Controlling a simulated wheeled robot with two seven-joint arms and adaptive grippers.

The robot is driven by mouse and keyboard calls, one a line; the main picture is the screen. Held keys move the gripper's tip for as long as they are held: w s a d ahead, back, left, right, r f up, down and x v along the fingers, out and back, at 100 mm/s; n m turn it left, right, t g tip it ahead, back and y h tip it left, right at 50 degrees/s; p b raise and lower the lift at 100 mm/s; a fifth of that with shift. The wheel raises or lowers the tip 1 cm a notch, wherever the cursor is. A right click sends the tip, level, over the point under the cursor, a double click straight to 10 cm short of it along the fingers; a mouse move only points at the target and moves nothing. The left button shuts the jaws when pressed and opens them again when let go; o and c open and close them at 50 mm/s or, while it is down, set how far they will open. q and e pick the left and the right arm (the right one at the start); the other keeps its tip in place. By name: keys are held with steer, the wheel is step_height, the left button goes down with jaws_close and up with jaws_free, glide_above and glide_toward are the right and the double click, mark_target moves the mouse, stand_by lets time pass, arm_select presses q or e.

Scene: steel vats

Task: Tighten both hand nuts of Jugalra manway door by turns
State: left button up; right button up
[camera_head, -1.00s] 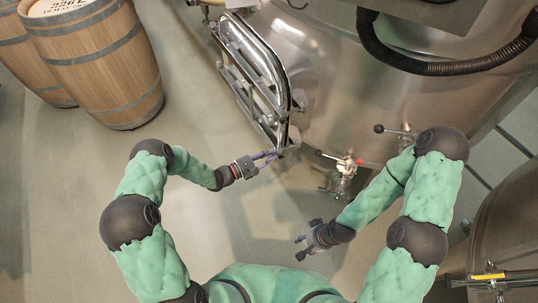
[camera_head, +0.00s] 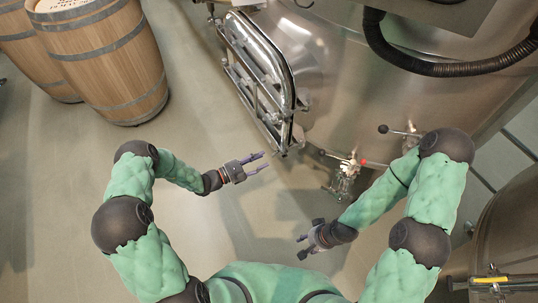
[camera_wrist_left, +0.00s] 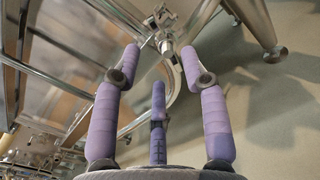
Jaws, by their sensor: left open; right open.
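The manway door (camera_head: 280,65) is a steel oval frame with bars on the side of the big steel vat, at the upper middle of the head view. A metal fitting at its lower end (camera_head: 283,147) may be a hand nut; it is too small to tell. My left gripper (camera_head: 266,160) is open and empty, just left of this lower end and apart from it. In the left wrist view its purple fingers (camera_wrist_left: 164,68) are spread, with a metal fitting (camera_wrist_left: 164,40) beyond the tips. My right gripper (camera_head: 301,247) is open and empty, low over the floor. I cannot make out the other nut.
A black hose (camera_head: 440,66) hangs above. Wooden barrels (camera_head: 110,60) stand at upper left. Another steel vat (camera_head: 510,230) is at lower right. Floor between the barrels and door is clear.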

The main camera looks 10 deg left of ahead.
arm_select(q)
steer(key=v, duration=0.6)
stand_by(0.4)
steer(key=s+d+f+m+g+y, duration=0.1)
steer(key=s+d+f+m+g, duration=0.45)
steer(key=s+d+g, duration=0.45)
steer(key=s+a+f+m+y, duration=0.1)
steer(key=s+f+m+y, duration=0.1)
steer(key=s+m+y, duration=0.2)
steer(key=s+a+f+m+y, duration=0.2)
steer(key=s+m+y, duration=0.3)
steer(key=s+m, duration=0.3)
steer(key=shift+a+f+m+y, duration=0.15)
steer(key=shift+f+m+y, duration=0.15)
steer(key=shift+f+m, duration=0.25)
